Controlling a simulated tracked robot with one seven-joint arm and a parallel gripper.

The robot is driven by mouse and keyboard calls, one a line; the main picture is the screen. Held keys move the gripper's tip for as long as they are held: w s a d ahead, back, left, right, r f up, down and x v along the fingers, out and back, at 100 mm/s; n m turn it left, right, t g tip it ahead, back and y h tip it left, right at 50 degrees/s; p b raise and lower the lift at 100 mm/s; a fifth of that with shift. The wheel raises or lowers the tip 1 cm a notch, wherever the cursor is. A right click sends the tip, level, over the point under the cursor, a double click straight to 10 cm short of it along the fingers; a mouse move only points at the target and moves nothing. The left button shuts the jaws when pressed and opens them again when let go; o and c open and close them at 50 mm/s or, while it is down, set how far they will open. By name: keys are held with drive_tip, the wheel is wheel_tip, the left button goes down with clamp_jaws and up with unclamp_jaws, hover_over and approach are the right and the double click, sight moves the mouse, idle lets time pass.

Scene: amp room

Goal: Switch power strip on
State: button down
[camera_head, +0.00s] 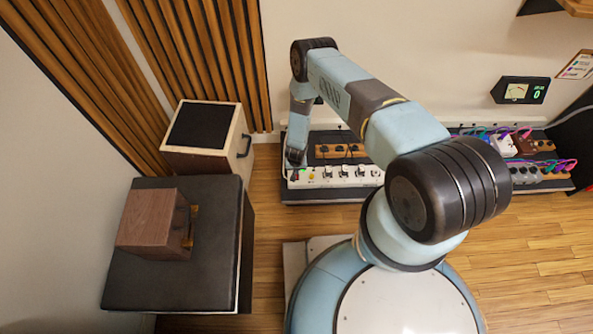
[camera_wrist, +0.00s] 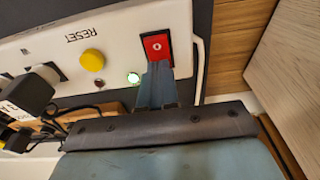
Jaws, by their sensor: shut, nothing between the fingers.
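The white power strip (camera_head: 318,181) lies along the near edge of a dark board on the floor, with a row of sockets. In the wrist view its end (camera_wrist: 115,35) shows a red rocker switch (camera_wrist: 156,46), a yellow button (camera_wrist: 92,60) beside the word RESET, a bright green-white light (camera_wrist: 133,78) and a small dark red light. My gripper (camera_wrist: 157,70) is shut and empty. Its fingertips are at the lower edge of the red switch and overlap it; I cannot tell whether they touch. In the head view my gripper (camera_head: 294,157) is at the strip's left end.
A second strip with black plugs (camera_head: 337,151) lies behind the white one. Plugs with coloured cables (camera_head: 505,143) are at the right. A speaker-like box (camera_head: 208,139) and a dark table with a wooden box (camera_head: 152,217) stand at left. Wooden floor (camera_head: 545,236) is clear at right.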

drive_tip(key=shift+s, duration=0.2)
drive_tip(key=shift+s+r, duration=0.15)
drive_tip(key=shift+s, duration=0.45)
drive_tip(key=shift+r, duration=0.1)
wheel_tip(320, 180, up, 14)
drive_tip(key=s, duration=0.1)
drive_tip(key=shift+s+f, duration=0.2)
drive_tip(key=shift+s, duration=0.15)
drive_tip(key=shift+w+a, duration=0.1)
drive_tip(key=shift+w, duration=0.75)
drive_tip(key=shift+f, duration=0.15)
